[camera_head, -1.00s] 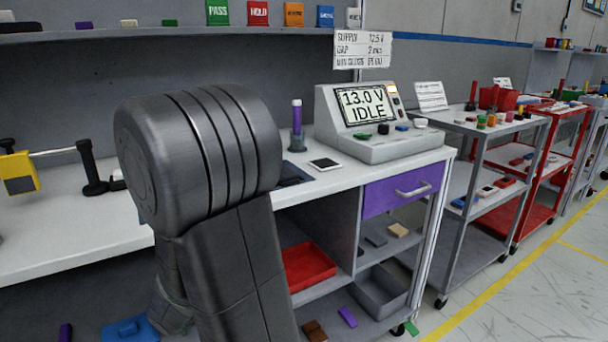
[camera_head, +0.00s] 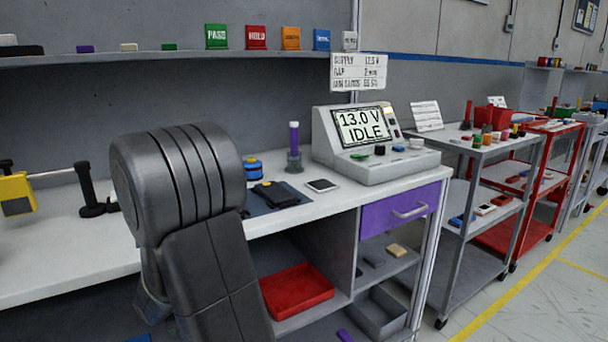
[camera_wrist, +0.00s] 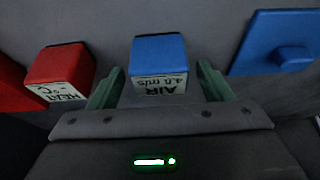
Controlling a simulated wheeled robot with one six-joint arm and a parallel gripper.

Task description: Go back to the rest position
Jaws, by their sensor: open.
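My gripper (camera_wrist: 160,68) shows in the wrist view with its two green fingers spread apart. A blue block marked AIR (camera_wrist: 158,50) appears between and beyond the fingertips; I cannot tell how far off it is, and no grip on it shows. In the head view my dark arm fills the left middle in front of the bench (camera_head: 60,250), and my gripper is out of sight there. A black device (camera_head: 277,193) lies on a dark mat (camera_head: 258,208) beside my arm, with the mat's left part hidden.
A red block marked HEAT (camera_wrist: 62,65) and a blue plate (camera_wrist: 258,40) flank the gripper. The bench holds a meter reading 13.0 V IDLE (camera_head: 365,140), a purple-topped post (camera_head: 294,140) and a blue-yellow object (camera_head: 253,168). A grey cart (camera_head: 475,150) stands to the right.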

